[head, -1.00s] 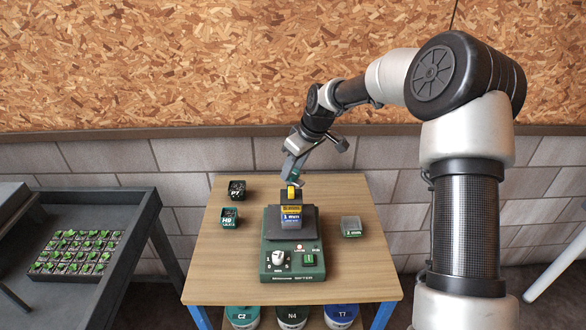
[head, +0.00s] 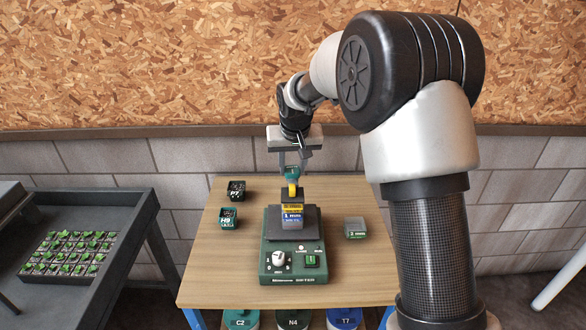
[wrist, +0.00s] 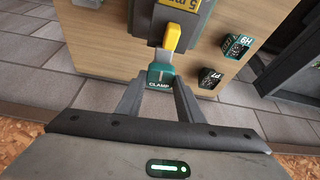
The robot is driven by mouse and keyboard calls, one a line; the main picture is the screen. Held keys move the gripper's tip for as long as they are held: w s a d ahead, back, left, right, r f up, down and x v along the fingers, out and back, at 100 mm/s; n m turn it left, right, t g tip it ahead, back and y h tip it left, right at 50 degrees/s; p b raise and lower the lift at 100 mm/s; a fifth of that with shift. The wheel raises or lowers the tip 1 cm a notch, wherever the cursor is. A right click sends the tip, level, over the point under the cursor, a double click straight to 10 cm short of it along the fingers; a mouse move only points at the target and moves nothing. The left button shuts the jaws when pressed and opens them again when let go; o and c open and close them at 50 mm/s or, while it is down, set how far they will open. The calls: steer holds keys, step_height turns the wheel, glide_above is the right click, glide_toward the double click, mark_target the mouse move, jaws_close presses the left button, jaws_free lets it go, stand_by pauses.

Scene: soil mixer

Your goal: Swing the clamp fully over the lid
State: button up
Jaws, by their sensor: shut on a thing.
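The green mixer (head: 292,265) stands in the middle of the wooden table with a white knob and a green button on its front. A small container (head: 291,220) with a blue and yellow label sits on its dark plate. The teal tab marked CLAMP (wrist: 160,77) is between my fingers in the wrist view, joined to a yellow piece (wrist: 172,38). In the head view the yellow piece (head: 292,191) rises at the container's top rear. My gripper (head: 292,169) is shut on the clamp tab, above and behind the container. The lid's surface is mostly hidden.
Two dark boxes, P7 (head: 236,190) and H9 (head: 229,218), stand to the left on the table. A clear-topped box (head: 355,227) stands to the right. A dark cart (head: 100,200) with seedlings is at far left. Lidded tubs (head: 293,319) sit below the table's front edge.

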steer(key=shift+m, duration=0.6)
steer(key=o, duration=1.1)
steer(key=shift+c, duration=0.2)
steer(key=v, duration=1.7)
steer(key=shift+a+r+p, duration=0.25)
steer(key=shift+a+p, duration=0.1)
steer(key=shift+p, duration=0.05)
steer(key=shift+s, duration=0.1)
